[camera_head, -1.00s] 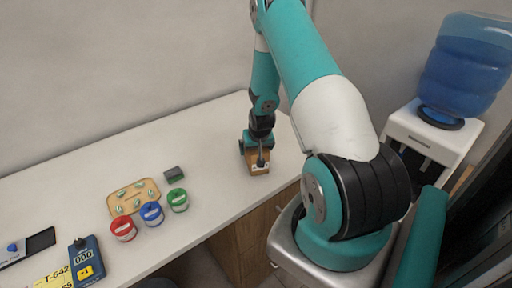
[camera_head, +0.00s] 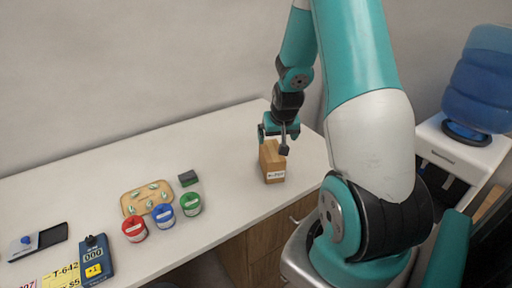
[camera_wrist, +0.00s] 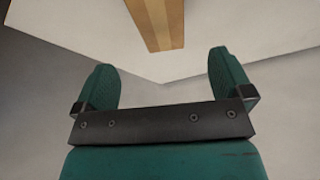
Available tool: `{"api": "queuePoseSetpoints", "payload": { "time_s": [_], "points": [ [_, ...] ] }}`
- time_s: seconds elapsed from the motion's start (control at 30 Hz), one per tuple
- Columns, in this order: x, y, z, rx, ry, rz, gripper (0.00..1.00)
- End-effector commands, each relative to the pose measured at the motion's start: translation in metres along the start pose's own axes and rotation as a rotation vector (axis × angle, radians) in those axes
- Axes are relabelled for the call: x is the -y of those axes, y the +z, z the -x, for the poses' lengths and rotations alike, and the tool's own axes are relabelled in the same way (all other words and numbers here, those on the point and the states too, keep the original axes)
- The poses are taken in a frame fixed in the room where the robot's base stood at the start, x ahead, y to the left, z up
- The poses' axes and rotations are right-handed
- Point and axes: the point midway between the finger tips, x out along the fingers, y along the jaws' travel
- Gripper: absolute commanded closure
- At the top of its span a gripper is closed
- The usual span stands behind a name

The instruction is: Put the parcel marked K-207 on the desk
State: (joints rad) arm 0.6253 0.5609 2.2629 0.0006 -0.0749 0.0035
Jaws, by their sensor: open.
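A small brown cardboard parcel (camera_head: 271,162) stands upright on the white desk (camera_head: 100,178), near its right end. Its white label faces the camera, but the print is too small to read. The parcel also shows at the top of the wrist view (camera_wrist: 158,20). My gripper (camera_head: 279,137) is just above and behind the parcel in the head view. In the wrist view its two teal fingers (camera_wrist: 165,82) are wide apart with nothing between them, and the parcel lies beyond their tips.
Red (camera_head: 134,229), blue (camera_head: 163,216) and green (camera_head: 190,204) jars stand left of the parcel, by a wooden tray (camera_head: 147,198) and a dark box (camera_head: 188,178). A blue counter device (camera_head: 93,262) is at front left. A water cooler (camera_head: 462,150) stands at right.

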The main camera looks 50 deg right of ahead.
Motion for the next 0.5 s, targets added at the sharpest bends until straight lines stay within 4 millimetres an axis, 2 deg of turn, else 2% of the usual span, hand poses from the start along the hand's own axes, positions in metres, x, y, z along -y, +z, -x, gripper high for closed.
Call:
{"api": "queuePoseSetpoints", "payload": {
  "time_s": [0.07,0.13,0.17,0.27,0.3,0.37,0.4,0.47,0.5],
  "points": [
    [0.003,0.000,0.002,0.000,-0.004,0.004,0.02],
    [0.016,0.000,0.011,0.004,-0.026,0.027,0.02],
    [0.027,0.001,0.017,0.008,-0.043,0.046,0.02],
    [0.083,0.011,0.054,0.035,-0.140,0.154,0.02],
    [0.112,0.022,0.076,0.052,-0.192,0.218,0.02],
    [0.154,0.046,0.113,0.089,-0.275,0.332,0.02],
    [0.178,0.068,0.139,0.118,-0.331,0.416,0.02],
    [0.207,0.104,0.179,0.161,-0.408,0.548,0.02],
    [0.220,0.130,0.204,0.190,-0.454,0.638,0.02]
  ]
}}
